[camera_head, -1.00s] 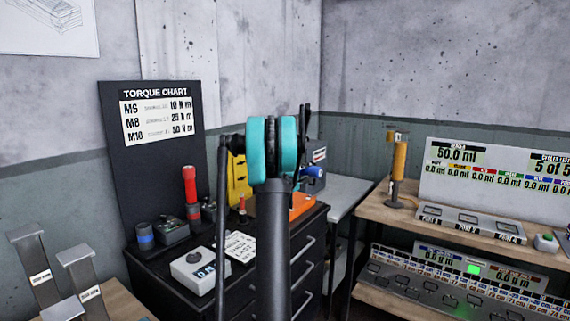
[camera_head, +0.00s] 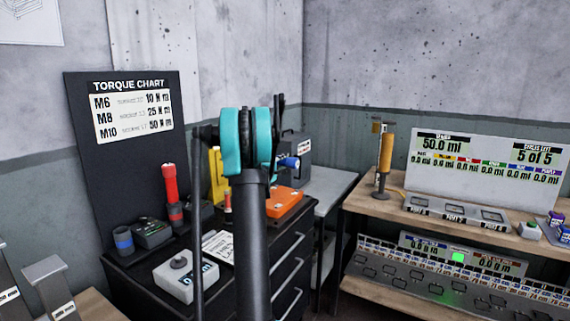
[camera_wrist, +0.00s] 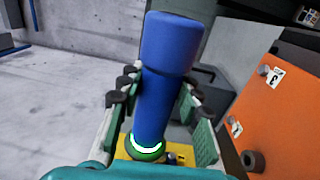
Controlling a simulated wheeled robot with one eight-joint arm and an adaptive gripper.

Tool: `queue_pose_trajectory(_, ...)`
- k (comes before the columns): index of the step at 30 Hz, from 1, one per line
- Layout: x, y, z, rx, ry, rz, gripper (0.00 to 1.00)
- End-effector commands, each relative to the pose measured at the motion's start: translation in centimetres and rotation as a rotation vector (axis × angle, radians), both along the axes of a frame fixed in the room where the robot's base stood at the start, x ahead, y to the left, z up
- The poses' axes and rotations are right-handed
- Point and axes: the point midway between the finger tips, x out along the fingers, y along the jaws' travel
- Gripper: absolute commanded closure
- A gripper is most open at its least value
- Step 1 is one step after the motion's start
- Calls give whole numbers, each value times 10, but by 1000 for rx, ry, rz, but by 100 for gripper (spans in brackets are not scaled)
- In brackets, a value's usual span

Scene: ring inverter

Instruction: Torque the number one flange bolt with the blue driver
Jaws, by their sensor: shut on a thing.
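In the wrist view, my gripper (camera_wrist: 157,84) is shut on the blue driver (camera_wrist: 160,60), with a finger on each side of its shaft. A lit green-white ring (camera_wrist: 146,148) circles the driver's lower end, above a yellow part. The orange flange block (camera_wrist: 270,115) stands apart at the right, with bolts and a label that seems to read 3; no number one label is legible. In the head view, the blue driver (camera_head: 288,162) pokes out right of my arm, above and behind the orange block (camera_head: 287,200). My arm hides most of the gripper there.
A red driver (camera_head: 170,185) stands upright on the black cabinet (camera_head: 150,275), near a blue-banded piece (camera_head: 123,240) and a white box with a knob (camera_head: 185,276). A torque chart (camera_head: 130,110) leans behind. Shelves with displays (camera_head: 470,165) stand at the right.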

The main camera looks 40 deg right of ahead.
Motion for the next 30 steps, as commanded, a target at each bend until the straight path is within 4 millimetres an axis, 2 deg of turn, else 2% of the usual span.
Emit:
queue_pose_trajectory(22,53,22,0,-1,1,1,100)
queue_pose_trajectory(30,53,22,0,-1,1,0,100)
